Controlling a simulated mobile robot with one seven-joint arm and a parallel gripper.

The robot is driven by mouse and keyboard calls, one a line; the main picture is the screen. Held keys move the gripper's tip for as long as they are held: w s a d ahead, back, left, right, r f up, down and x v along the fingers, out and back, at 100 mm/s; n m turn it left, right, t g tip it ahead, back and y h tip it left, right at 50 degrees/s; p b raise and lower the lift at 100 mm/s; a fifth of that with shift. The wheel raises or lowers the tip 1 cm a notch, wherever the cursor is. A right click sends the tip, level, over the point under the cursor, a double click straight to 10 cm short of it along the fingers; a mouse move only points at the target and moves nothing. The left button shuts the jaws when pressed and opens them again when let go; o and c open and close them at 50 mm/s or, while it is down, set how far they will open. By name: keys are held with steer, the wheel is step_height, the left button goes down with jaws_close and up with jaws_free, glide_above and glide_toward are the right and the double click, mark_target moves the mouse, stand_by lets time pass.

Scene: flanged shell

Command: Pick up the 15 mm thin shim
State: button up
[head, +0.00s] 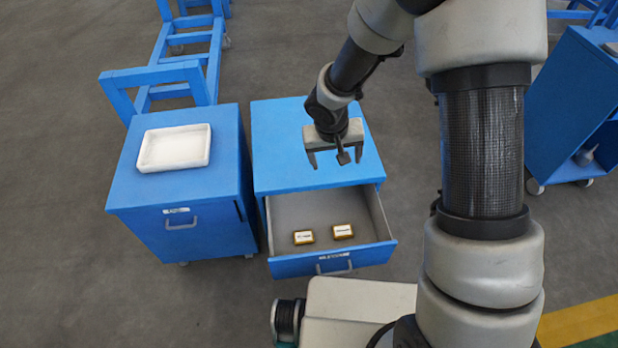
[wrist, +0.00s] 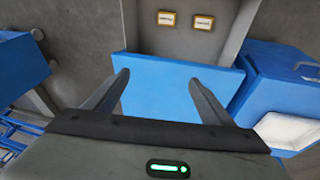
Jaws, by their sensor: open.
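Two small yellow-edged pieces with white labels lie in the open drawer, a left one (head: 304,237) and a right one (head: 343,231). Their labels are too small to read, so I cannot tell which is the 15 mm shim. In the wrist view they show at the top, one at left (wrist: 166,18) and one at right (wrist: 204,22). My gripper (head: 328,163) is open and empty above the blue cabinet top, behind the drawer. In the wrist view its two fingers (wrist: 158,82) are spread apart with nothing between them.
The open drawer (head: 285,213) has raised walls and a blue front; most of its grey floor is bare. The blue cabinet (head: 280,140) stands behind it. At left, a white tray (head: 174,148), seemingly empty, sits on another blue cabinet (head: 130,190). A blue cart (head: 570,110) stands far right.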

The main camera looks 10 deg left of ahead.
steer(key=g+y+b, duration=0.2)
steer(key=b, duration=0.1)
glide_toward(304, 236)
steer(key=shift+s+a+f+n+b, duration=0.15)
steer(key=shift+a+f+b, duration=0.1)
steer(key=shift+f+b, duration=0.15)
steer(key=shift+w+a+f+n+b, duration=0.15)
steer(key=shift+a+f+b, duration=0.1)
steer(key=shift+f, duration=0.15)
steer(key=shift+w+d+f+b, duration=0.1)
steer(key=shift+w+f+b, duration=0.1)
steer(key=shift+f, duration=1.35)
steer(key=shift+w+f+b, duration=0.15)
steer(key=shift+f+b, duration=0.05)
steer(key=shift+f, duration=1.35)
steer(key=c, duration=1.2)
